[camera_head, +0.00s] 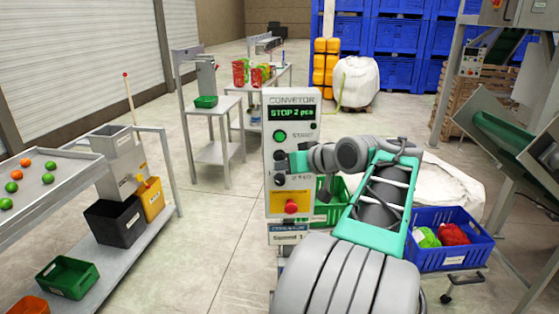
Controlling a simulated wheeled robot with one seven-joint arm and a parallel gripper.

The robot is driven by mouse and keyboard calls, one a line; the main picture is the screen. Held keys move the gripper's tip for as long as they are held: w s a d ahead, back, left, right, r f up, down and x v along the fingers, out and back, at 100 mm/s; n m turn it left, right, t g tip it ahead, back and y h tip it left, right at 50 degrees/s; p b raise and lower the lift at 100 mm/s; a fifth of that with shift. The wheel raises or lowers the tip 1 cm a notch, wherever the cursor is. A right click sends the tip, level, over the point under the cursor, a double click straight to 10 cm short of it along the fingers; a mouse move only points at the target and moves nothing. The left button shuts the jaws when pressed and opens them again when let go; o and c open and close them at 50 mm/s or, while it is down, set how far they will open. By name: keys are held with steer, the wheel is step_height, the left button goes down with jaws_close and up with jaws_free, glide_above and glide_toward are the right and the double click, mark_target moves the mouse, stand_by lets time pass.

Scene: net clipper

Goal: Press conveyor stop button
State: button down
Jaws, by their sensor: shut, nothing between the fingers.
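The conveyor control box (269,196) is a pale grey upright panel in the middle of the head view. Its display (291,113) reads "STOP 2 pcs" in green. A green button (280,136) sits beside the START label. Below it are dark round controls, one of them (280,179) next to a partly hidden label. A red mushroom button (291,207) sits on a yellow plate at the bottom. My gripper (289,161) is shut and empty, at the front of the panel between the START button and the lower dark control. I cannot tell whether it touches a control.
A blue crate (455,257) with red and green net bags stands right of my arm. A sloped tray (45,182) with green and orange balls is at the left. Grey tables (215,152) stand behind the panel. The floor left of the panel is clear.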

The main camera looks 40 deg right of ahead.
steer(key=s+a, duration=0.1)
steer(key=s+a+b, duration=0.1)
steer(key=shift+s+a, duration=0.2)
steer(key=shift+s, duration=0.15)
stand_by(0.5)
steer(key=w+a+f+n+g, duration=0.1)
steer(key=a+f+g, duration=0.1)
steer(key=a+f, duration=0.35)
steer(key=w+a+f+g+y, duration=0.1)
steer(key=a+f, duration=0.1)
steer(key=a, duration=0.6)
steer(key=w+a+f+n+g, duration=0.1)
steer(key=a+f+g, duration=0.1)
steer(key=a+f, duration=0.35)
steer(key=s+a+f+n+g, duration=0.1)
steer(key=s+a+f+g, duration=0.2)
steer(key=s+a+f, duration=0.5)
steer(key=s+a, duration=0.3)
steer(key=shift+s+a+g+h, duration=0.3)
steer(key=shift+g, duration=0.1)
steer(key=shift+d, duration=0.1)
